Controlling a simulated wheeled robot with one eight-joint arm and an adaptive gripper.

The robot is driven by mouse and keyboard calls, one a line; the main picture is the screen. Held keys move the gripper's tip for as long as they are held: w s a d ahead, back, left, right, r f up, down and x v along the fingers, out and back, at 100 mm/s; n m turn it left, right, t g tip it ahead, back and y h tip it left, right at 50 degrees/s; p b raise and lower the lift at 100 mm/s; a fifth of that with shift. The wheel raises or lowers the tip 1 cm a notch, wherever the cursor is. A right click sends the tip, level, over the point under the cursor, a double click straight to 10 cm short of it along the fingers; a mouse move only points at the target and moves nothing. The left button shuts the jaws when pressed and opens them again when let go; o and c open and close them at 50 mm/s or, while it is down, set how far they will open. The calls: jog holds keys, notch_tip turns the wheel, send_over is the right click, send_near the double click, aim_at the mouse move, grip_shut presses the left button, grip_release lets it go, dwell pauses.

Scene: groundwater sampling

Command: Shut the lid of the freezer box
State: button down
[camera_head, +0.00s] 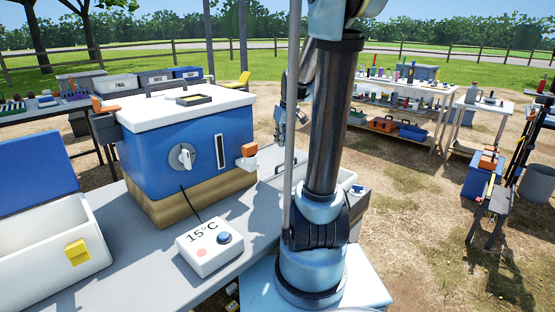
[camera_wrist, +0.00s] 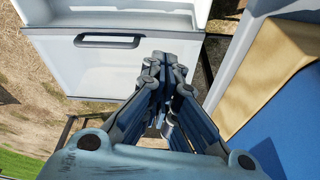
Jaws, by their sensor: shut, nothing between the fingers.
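Beside the blue cooler, a pale white box with a flat panel and dark bar handle (camera_wrist: 108,41) shows in the wrist view; I take it for the freezer box. I cannot tell for certain whether that panel is its lid. In the head view my arm covers most of that area, and only a white corner (camera_head: 346,178) shows. My gripper (camera_wrist: 164,68) is shut and empty, in front of the panel's right part in the wrist view; contact cannot be judged. In the head view my gripper (camera_head: 281,134) hangs right of the blue cooler.
The blue cooler (camera_head: 150,158) has a white lid, shut, and orange latches. A white box (camera_head: 45,262) with its blue lid (camera_head: 35,165) raised stands at left. A 15°C control unit (camera_head: 208,247) sits on the grey table (camera_head: 135,270).

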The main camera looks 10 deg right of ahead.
jog(key=w+d+f+n, duration=0.1)
jog(key=w+f, duration=0.1)
jog(key=w, duration=0.5)
jog(key=w+d+f+n, duration=0.1)
jog(key=w+f, duration=0.2)
jog(key=w, duration=0.5)
send_over(273, 167)
jog(key=shift+y, duration=0.4)
jog(key=f, duration=0.9)
jog(key=shift+w, duration=0.2)
jog(key=shift+s+d+f, duration=0.15)
jog(key=shift+f, duration=0.15)
jog(key=shift+s+d+f, duration=0.15)
jog(key=shift+s+d, duration=0.35)
jog(key=shift+s, duration=0.2)
jog(key=shift+s+d+f, duration=0.1)
jog(key=shift+s+d, duration=0.4)
jog(key=shift+s, duration=0.2)
